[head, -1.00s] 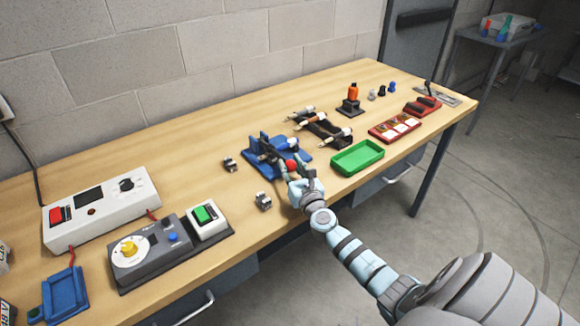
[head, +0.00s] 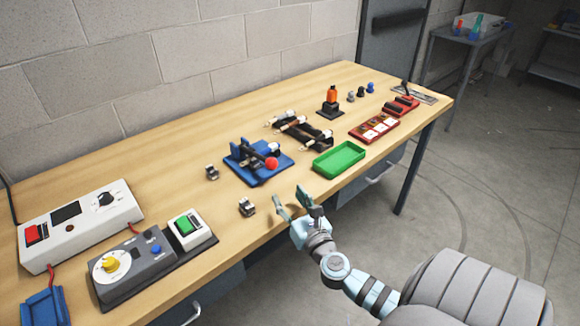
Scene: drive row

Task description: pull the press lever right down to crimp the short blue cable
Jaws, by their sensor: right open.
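The blue press (head: 260,163) stands near the middle of the bench. Its lever ends in a red knob (head: 271,163), which sits low at the press's front right. My right gripper (head: 294,199) is open and empty in front of the press, near the bench's front edge, apart from the knob. I cannot make out the short blue cable at this size. My left gripper is not in view.
A green tray (head: 339,159) lies right of the press, with a dark rack of tools (head: 300,130) behind it. A grey box with a yellow knob (head: 128,264) stands at left.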

